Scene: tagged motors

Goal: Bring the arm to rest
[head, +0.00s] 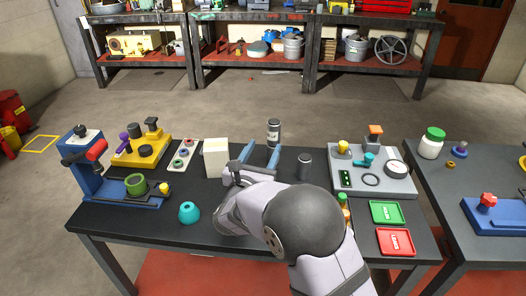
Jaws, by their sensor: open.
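My gripper (264,149) is open, with two blue fingers pointing away over the dark table (150,212). A grey motor-like canister with a pale label (273,132) stands upright just beyond the fingertips; I cannot tell how wide the gap is. A second dark grey canister (305,165) stands upright to the right of the fingers. A green tray (386,212) and a red tray (396,242) lie at the right front, both with white lettering and no motor visible on them. My arm hides part of the table's front middle.
A cream box (216,157) stands close left of the gripper. A teal cup (189,212), a blue press (88,170) and a yellow fixture (142,147) are farther left. A grey panel with a gauge (370,170) is right. A second table (455,190) adjoins at right.

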